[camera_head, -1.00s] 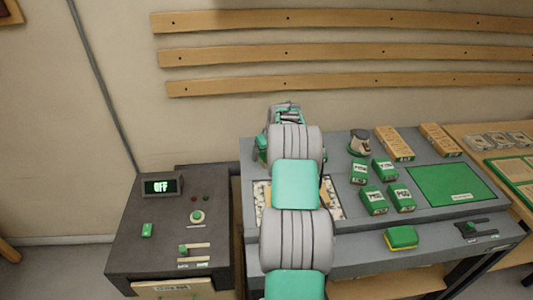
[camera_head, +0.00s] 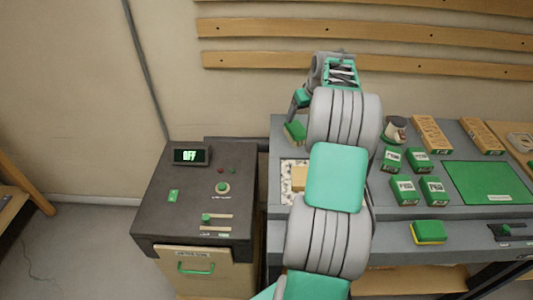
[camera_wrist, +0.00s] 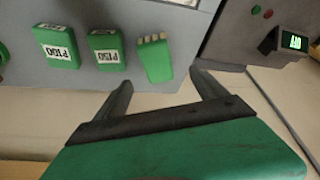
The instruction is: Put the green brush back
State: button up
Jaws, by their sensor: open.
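The green brush (camera_wrist: 155,60) has pale bristles at one end and lies on the grey bench top in the wrist view. In the head view, a green block (camera_head: 295,131) that looks like the same brush sits at the bench's back left. My gripper (camera_wrist: 161,78) is open, with its two dark fingers apart and nothing between them. Its fingertips point toward the brush's near end; whether they touch it I cannot tell. In the head view the gripper's fingers hang just above the block and are partly hidden by the arm.
Several green labelled boxes (camera_head: 404,189) stand right of my arm. A shallow tray (camera_head: 287,190) of pale grains is partly behind it. A green and yellow sponge (camera_head: 428,232) lies on the lower front ledge. A dark cabinet (camera_head: 196,200) with an OFF display (camera_head: 191,155) stands left.

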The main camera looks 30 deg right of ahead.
jog(key=s+a+r+n, duration=0.1)
jog(key=s+a+r, duration=0.1)
jog(key=a, duration=0.8)
jog(key=s+a+r, duration=0.2)
jog(key=a+r, duration=0.1)
jog(key=a, duration=0.6)
jog(key=s+a+r+n, duration=0.1)
jog(key=s+a+r, duration=0.1)
jog(key=a, duration=0.8)
jog(key=s+a+f, duration=0.2)
jog(key=s+a, duration=0.3)
jog(key=s, duration=0.2)
jog(key=s+a+f+y, duration=0.1)
jog(key=s+a+f, duration=0.1)
jog(key=s+a, duration=0.4)
jog(key=shift+s+f+n+g, duration=0.15)
jog(key=shift+s+n+g, duration=0.15)
jog(key=shift+s, duration=0.95)
jog(key=shift+a, duration=0.1)
